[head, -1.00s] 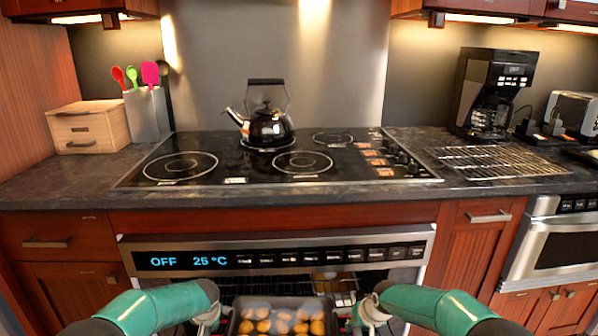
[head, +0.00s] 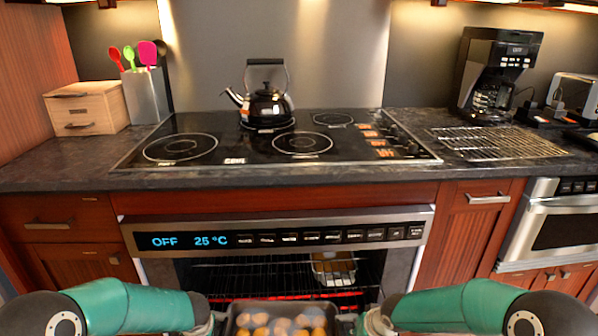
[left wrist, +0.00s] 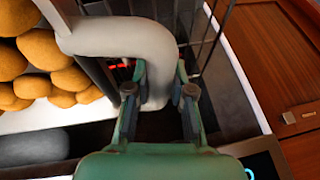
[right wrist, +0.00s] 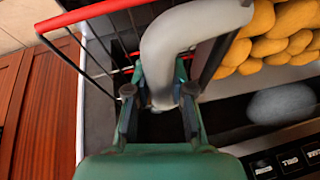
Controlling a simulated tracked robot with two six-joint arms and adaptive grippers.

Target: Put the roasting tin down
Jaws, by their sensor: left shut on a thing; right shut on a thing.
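The dark roasting tin (head: 232,318) is at the bottom of the head view, in front of the open oven, full of round golden potatoes (head: 281,323). My left gripper (head: 214,322) is shut on its left handle; the thick pale handle (left wrist: 140,42) passes between the fingers in the left wrist view. My right gripper (head: 362,322) is shut on the right handle (right wrist: 185,38). The tin's underside is hidden, so I cannot tell what is beneath it. The oven (head: 280,238) has its front open, with wire racks (head: 255,275) inside.
A small metal tin (head: 333,268) sits on a rack at the oven's right. A red-edged rack (head: 285,297) lies lower. Above, the black hob (head: 240,170) carries a kettle (head: 267,105). A wire cooling rack (head: 495,143) lies on the right counter.

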